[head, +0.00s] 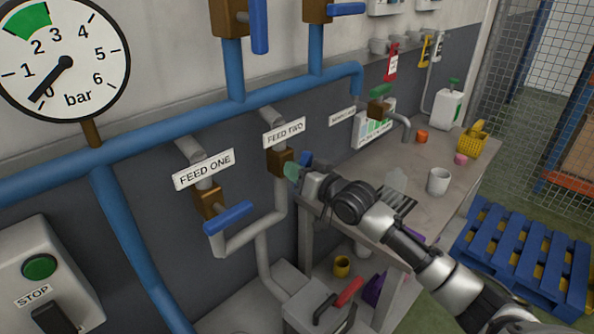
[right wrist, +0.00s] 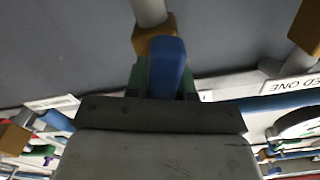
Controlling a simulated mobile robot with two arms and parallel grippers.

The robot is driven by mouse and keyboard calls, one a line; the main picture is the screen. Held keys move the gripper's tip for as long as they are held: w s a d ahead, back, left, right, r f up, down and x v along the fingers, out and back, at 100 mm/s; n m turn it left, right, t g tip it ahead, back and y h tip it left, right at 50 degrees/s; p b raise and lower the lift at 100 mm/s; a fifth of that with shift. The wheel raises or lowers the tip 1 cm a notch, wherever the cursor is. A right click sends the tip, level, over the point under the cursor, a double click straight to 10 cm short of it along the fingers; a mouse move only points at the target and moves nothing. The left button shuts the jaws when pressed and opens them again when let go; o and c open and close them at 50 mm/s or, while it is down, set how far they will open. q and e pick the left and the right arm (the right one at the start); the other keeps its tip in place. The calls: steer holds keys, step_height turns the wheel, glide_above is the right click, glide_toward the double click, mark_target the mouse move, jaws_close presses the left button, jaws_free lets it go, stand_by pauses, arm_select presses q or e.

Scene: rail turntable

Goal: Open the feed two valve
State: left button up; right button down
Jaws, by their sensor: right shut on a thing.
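The feed two valve (head: 281,163) is a brass block on a grey pipe, under the sign FEED TWO (head: 284,133). A bit of its blue handle (head: 306,158) shows behind my right gripper (head: 296,174). In the right wrist view the blue handle (right wrist: 166,68) sits between the jaws, in front of the brass body (right wrist: 153,37). My right gripper is shut on this handle. Most of the handle is hidden in the head view, so its exact angle is hard to tell. My left gripper is not in view.
The feed one valve (head: 208,201) with its blue lever (head: 228,216) is close by at the left. A pressure gauge (head: 62,60) reads near 0 bar. A bench (head: 420,190) with a white mug (head: 438,181) stands under my right arm. A blue pallet (head: 520,255) lies at the right.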

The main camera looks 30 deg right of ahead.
steer(key=shift+f+n, duration=0.1)
steer(key=shift+n, duration=0.7)
steer(key=c, duration=1)
jaws_free()
steer(key=shift+o, duration=0.2)
steer(key=b+v, duration=0.2)
steer(key=v, duration=0.9)
steer(key=shift+w, duration=0.1)
